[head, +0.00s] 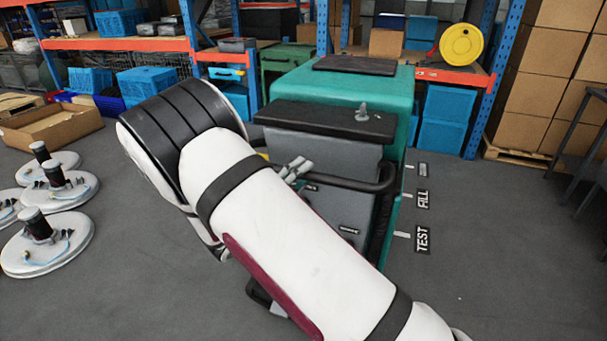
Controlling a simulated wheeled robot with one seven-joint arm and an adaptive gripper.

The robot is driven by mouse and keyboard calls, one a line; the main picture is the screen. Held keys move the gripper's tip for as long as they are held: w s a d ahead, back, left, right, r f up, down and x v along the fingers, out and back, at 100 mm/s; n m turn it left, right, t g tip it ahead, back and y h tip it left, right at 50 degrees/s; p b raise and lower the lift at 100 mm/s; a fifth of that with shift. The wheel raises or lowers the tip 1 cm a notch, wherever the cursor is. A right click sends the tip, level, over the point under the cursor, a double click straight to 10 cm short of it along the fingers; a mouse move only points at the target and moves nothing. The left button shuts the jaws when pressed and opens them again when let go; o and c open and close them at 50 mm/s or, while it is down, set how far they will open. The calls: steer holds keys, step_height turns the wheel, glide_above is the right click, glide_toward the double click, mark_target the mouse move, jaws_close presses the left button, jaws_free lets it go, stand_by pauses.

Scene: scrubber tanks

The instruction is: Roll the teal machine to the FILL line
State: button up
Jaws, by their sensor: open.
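The teal machine (402,95) stands upright in the middle of the head view, with a dark top pad, a grey rear panel (342,165) and a black handle bar (374,187). White floor ticks with labels run along its right side. The FILL label (422,199) lies between the TEST label (422,240), nearer me, and a farther label (423,171) too small to read. My white arm crosses in front of the machine and hides its lower left part. Contact with the handle cannot be seen.
Several round white discs with black posts (47,245) stand on the floor at the left, near an open cardboard box (52,128). Shelving with blue crates (148,84) lines the back. Stacked cartons (545,78) stand on a pallet at the right.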

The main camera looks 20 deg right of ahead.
steer(key=v, duration=1.1)
steer(key=shift+d, duration=0.1)
steer(key=s+d+r+m+g+y+p, duration=0.1)
steer(key=s+d+r+m+g+y, duration=0.3)
steer(key=s+d+r+m+g, duration=0.5)
steer(key=s+d+r+m+g+y+p, duration=0.2)
steer(key=s+d+r+m+y, duration=0.15)
steer(key=s+d+m, duration=0.65)
steer(key=s+a+r+m+t+y+p, duration=0.1)
steer(key=s+a+r+m+t+y, duration=0.1)
steer(key=s+a+r+m+y, duration=0.2)
steer(key=s+a+r+m+t+y+p, duration=0.1)
steer(key=s+a+r+m+t+y, duration=0.1)
steer(key=s+m, duration=0.9)
steer(key=a+r+m+y, duration=0.1)
steer(key=r+m+y, duration=0.1)
steer(key=m, duration=0.5)
steer(key=shift+a+t+y, duration=0.4)
steer(key=shift+y, duration=0.45)
steer(key=shift+s, duration=0.1)
